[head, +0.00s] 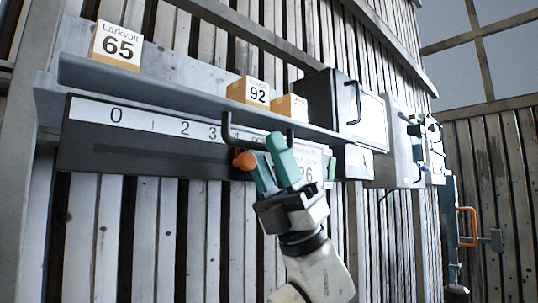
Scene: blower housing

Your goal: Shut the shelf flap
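A long dark panel with a white number strip (145,119) hangs below the wall shelf (150,80) in the head view; it looks like the shelf flap. A black U-shaped handle (228,128) stands out at its right part. My gripper (265,148), with two teal fingers, reaches up from below in front of the handle and covers part of its bar. The fingers overlap the handle; I cannot tell whether they touch or grip it. An orange round piece (245,160) shows beside the left finger. The panel's right part is partly hidden behind my gripper.
A dark cabinet with a white front (367,120) is to the right, then grey wall boxes (402,140). An orange handle (467,225) is farther right.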

